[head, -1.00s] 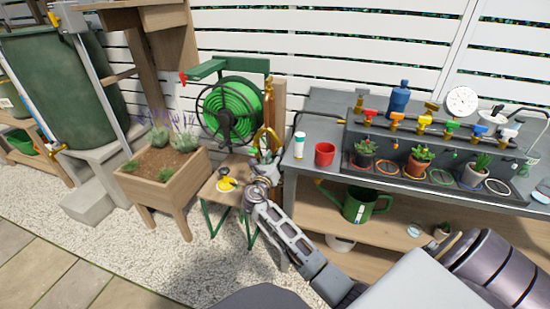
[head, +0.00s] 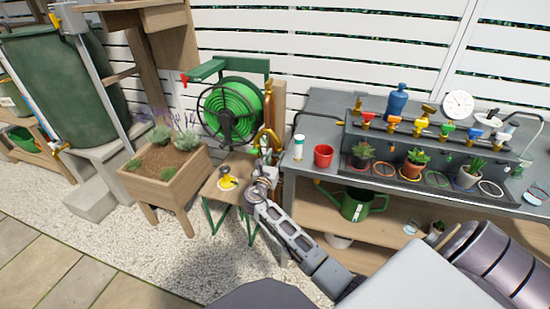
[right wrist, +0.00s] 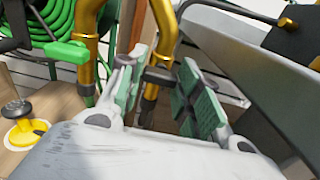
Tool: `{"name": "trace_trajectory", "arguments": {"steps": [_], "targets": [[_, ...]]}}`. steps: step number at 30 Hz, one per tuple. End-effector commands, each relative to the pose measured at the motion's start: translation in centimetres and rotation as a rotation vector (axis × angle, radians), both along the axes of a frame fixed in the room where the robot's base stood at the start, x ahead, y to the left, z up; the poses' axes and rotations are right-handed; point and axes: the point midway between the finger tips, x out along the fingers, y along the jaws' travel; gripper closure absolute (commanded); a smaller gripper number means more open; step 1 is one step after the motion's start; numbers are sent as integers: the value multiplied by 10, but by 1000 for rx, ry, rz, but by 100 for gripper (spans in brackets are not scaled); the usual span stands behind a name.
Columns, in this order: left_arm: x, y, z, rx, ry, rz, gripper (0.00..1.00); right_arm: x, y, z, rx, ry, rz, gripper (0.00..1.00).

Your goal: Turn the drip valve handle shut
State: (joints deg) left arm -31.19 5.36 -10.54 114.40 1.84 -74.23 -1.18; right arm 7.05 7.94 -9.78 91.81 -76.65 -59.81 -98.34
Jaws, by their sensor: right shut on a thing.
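My right gripper (head: 265,164) is at the brass standpipe (head: 268,139) beside the green hose reel. In the right wrist view its two green-padded fingers (right wrist: 163,94) stand either side of a short dark bar (right wrist: 160,75) in front of a brass pipe (right wrist: 161,30), and they are shut on that bar. I cannot tell whether the bar is the drip valve's handle. A green lever (right wrist: 68,52) sticks out to the left on another brass pipe, outside the fingers. The fingers hide part of the fittings. My left gripper is not in view.
The hose reel (head: 232,111) stands behind, left of the gripper. A small wooden table (head: 226,197) holds a yellow disc (head: 228,183) with a dark knob. The grey bench (head: 305,170) with a red cup (head: 323,156) stands close on the right. A wooden planter (head: 185,192) is on the left.

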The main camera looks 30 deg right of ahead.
Motion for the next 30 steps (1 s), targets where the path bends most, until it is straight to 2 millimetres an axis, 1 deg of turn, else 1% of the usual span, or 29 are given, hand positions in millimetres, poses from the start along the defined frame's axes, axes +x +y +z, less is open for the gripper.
{"name": "trace_trajectory", "arguments": {"steps": [5,11,12,16,26,30], "targets": [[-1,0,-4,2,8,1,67,0,1,-2,11,-8,0,90],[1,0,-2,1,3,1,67,0,1,-2,10,-7,0,90],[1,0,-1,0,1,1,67,0,1,-2,10,-7,0,61],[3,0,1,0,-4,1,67,0,1,-1,9,-8,0,45],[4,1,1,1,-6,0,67,0,0,-1,8,-8,0,45],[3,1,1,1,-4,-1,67,-3,4,-1,8,-8,1,45]]}}
